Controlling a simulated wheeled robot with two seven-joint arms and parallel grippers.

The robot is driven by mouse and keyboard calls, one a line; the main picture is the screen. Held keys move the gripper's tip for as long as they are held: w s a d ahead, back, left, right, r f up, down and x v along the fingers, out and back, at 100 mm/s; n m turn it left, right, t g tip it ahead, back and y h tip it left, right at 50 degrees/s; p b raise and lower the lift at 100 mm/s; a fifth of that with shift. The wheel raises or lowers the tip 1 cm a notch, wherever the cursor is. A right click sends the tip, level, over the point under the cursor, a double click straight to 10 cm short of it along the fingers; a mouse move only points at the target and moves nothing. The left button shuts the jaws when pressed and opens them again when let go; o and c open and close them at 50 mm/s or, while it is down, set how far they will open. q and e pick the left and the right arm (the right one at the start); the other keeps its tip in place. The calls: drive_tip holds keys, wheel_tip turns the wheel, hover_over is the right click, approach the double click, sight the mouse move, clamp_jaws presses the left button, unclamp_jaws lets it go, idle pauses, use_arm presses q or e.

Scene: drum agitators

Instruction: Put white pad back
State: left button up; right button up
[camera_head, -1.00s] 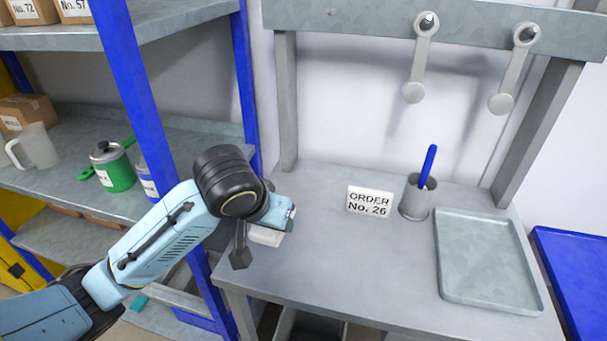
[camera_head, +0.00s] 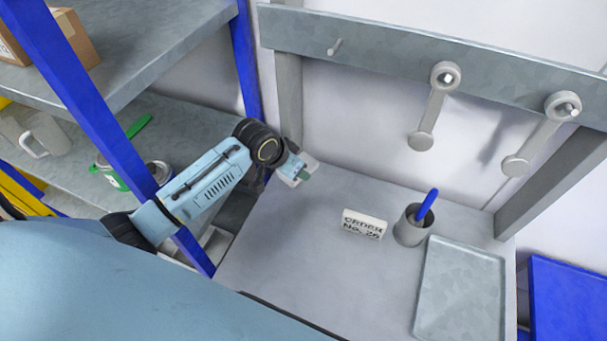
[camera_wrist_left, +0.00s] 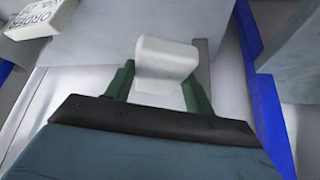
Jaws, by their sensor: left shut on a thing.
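A white pad (camera_wrist_left: 165,62) is held between the green fingers of my left gripper (camera_wrist_left: 157,88) in the left wrist view. In the head view my left gripper (camera_head: 298,174) is over the back left of the grey workbench (camera_head: 280,245), close to the left post. Only a small part of the white pad shows there, beside the fingers. My right gripper is not in view.
A white order sign (camera_head: 364,223), a grey cup (camera_head: 411,228) with a blue-handled tool and a metal tray (camera_head: 460,288) stand on the bench. A blue shelf post (camera_head: 90,110) is near my arm.

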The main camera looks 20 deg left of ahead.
use_arm(q)
drive_tip(key=shift+f, duration=0.25)
hover_over(299, 193)
drive_tip(key=s, duration=0.2)
drive_tip(key=f, duration=0.6)
drive_tip(key=shift+a+f, duration=0.3)
wheel_tip(299, 193, down, 3)
drive_tip(key=b, duration=0.3)
drive_tip(key=shift+f, duration=0.15)
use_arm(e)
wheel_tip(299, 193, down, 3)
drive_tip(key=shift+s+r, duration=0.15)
use_arm(q)
drive_tip(key=shift+f, duration=0.1)
drive_tip(key=o, duration=0.9)
